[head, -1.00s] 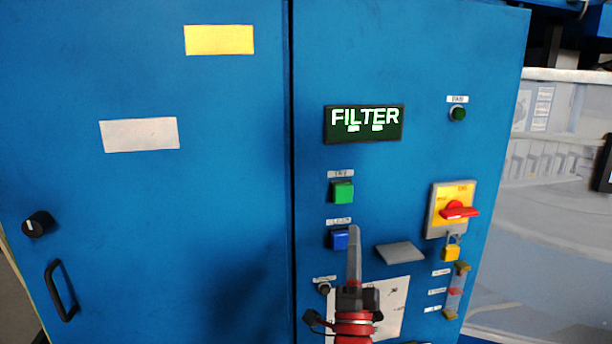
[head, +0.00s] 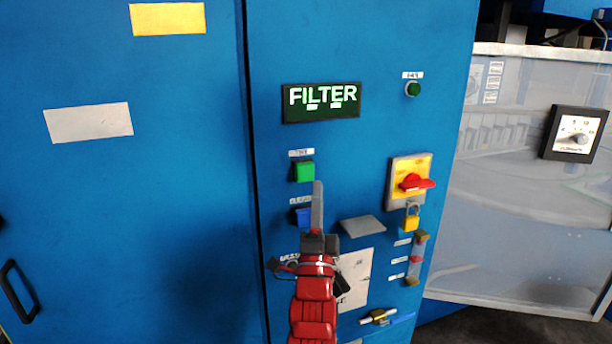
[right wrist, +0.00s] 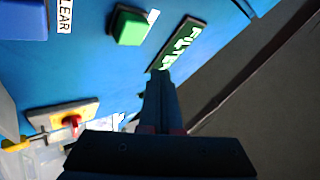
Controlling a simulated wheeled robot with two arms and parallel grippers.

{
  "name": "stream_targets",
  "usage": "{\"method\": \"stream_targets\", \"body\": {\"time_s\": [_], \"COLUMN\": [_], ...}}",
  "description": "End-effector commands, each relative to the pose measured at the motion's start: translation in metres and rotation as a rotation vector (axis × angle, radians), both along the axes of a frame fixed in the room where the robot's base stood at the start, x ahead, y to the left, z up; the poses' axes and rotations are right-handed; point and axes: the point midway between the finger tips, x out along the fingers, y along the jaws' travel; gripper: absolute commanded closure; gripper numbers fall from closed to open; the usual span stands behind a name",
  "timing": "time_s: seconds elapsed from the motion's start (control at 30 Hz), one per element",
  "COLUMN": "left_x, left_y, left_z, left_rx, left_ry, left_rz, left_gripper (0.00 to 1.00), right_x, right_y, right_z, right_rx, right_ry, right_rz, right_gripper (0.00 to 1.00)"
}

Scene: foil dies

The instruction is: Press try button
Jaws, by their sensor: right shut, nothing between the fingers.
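The green try button (head: 303,171) sits on the blue cabinet front under a small label, below the FILTER display (head: 321,102). It also shows in the right wrist view (right wrist: 130,27), at the upper middle. My right gripper (head: 317,186) is shut and empty. Its fingertips are just right of and slightly below the green button in the head view, and seem apart from it. In the right wrist view the shut fingers (right wrist: 160,76) point toward the display, below and right of the green button. My left gripper is not in view.
A blue clear button (head: 302,217) is just below the green one, partly behind my gripper. A grey ledge (head: 362,226) juts out at the right. A red switch on a yellow plate (head: 409,182), a yellow padlock (head: 411,223) and a small green button (head: 413,89) are farther right.

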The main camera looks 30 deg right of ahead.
Motion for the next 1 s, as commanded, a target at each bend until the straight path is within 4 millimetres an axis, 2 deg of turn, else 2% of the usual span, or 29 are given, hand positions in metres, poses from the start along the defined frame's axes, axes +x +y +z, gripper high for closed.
{"method": "stream_targets", "body": {"time_s": [0.13,0.2,0.4,1.0], "left_x": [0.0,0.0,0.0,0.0], "left_y": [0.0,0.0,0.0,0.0], "left_z": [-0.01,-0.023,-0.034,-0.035], "left_rx": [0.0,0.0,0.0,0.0], "left_ry": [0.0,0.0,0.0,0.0], "left_rz": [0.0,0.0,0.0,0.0], "left_gripper": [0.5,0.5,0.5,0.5], "right_x": [0.021,0.028,0.041,0.045], "right_y": [-0.005,-0.007,-0.01,-0.01], "right_z": [-0.002,-0.007,-0.002,0.0], "right_rx": [0.001,0.002,0.0,0.0], "right_ry": [-0.001,-0.002,-0.004,-0.001], "right_rz": [0.001,0.001,0.001,0.002], "right_gripper": [1.0,1.0,1.0,1.0]}}
